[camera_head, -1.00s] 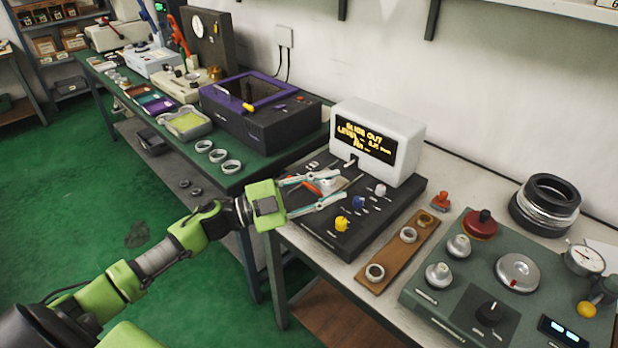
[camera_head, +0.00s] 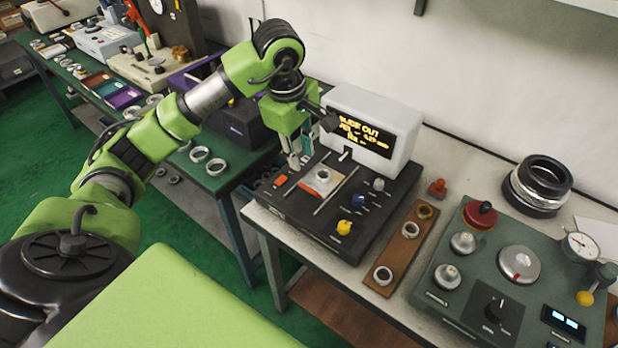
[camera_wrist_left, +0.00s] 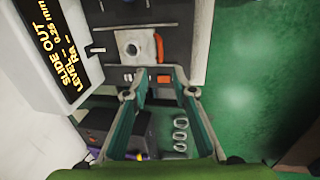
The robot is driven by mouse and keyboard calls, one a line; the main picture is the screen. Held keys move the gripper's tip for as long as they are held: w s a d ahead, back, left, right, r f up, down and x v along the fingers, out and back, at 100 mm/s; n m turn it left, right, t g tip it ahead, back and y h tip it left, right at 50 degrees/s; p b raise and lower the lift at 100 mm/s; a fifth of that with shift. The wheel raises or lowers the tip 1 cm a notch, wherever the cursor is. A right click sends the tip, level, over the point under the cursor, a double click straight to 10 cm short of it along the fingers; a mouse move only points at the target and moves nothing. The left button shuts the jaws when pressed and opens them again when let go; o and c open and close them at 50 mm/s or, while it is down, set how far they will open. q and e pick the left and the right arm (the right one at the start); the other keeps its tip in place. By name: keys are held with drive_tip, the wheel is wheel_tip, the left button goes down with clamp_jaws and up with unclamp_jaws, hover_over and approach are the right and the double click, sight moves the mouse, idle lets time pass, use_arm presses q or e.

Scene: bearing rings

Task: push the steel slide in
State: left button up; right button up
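The steel slide (camera_head: 323,181) is a pale plate carrying a metal ring, on the black instrument (camera_head: 350,215). The white display (camera_head: 372,130) above it reads "SLIDE OUT". In the left wrist view the slide (camera_wrist_left: 122,45) lies beyond the fingertips, with an orange bar (camera_wrist_left: 158,47) at its right edge. My left gripper (camera_head: 300,161) points down at the instrument's left side, beside the slide. Its two fingers are apart in the left wrist view (camera_wrist_left: 159,92), with nothing between them. I cannot tell whether a fingertip touches the instrument. My right gripper is not in view.
Yellow (camera_head: 344,227), blue (camera_head: 358,201) and grey knobs stand right of the slide. A wooden ring board (camera_head: 400,245) and a green gauge panel (camera_head: 455,295) lie farther right. A purple-trimmed black box (camera_head: 235,125) stands on the left bench.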

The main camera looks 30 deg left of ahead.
sight(308, 188)
use_arm(q)
drive_tip(key=f, duration=0.3)
drive_tip(key=w+f+p, duration=0.1)
drive_tip(key=f, duration=0.3)
drive_tip(key=w+f+p, duration=0.1)
drive_tip(key=f, duration=0.3)
drive_tip(key=shift+d, duration=0.1)
drive_tip(key=shift+f, duration=0.5)
drive_tip(key=shift+w+f, duration=0.1)
clamp_jaws()
